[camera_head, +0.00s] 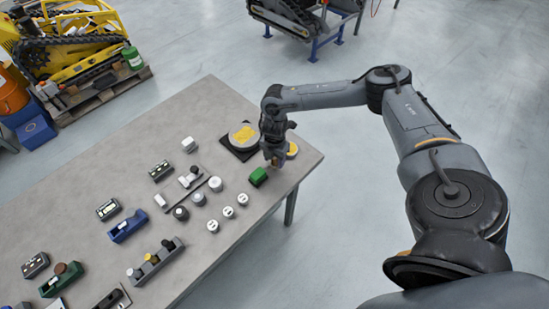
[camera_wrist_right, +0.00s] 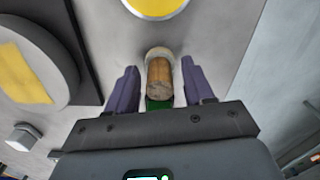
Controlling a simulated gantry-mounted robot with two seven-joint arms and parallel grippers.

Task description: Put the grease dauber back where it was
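What looks like the grease dauber, a short wooden cylinder with a pale rounded end (camera_wrist_right: 160,80), shows in the right wrist view. It lies between the two purple fingers of my right gripper (camera_wrist_right: 161,84), with a visible gap on each side. The right gripper is open. In the head view my right gripper (camera_head: 276,161) is low over the table's far right end, and the dauber is hidden or too small to make out there. A green block (camera_head: 258,176) is just left of the gripper; green also shows below the wooden cylinder in the wrist view. My left gripper is not in view.
A round grey tin with a yellow patch (camera_head: 243,135) sits on a black mat left of the gripper. A smaller yellow-topped round tin (camera_head: 292,149) is beside it. Several pots, blocks and carriers fill the table's (camera_head: 203,98) left and front. The right table edge is close.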

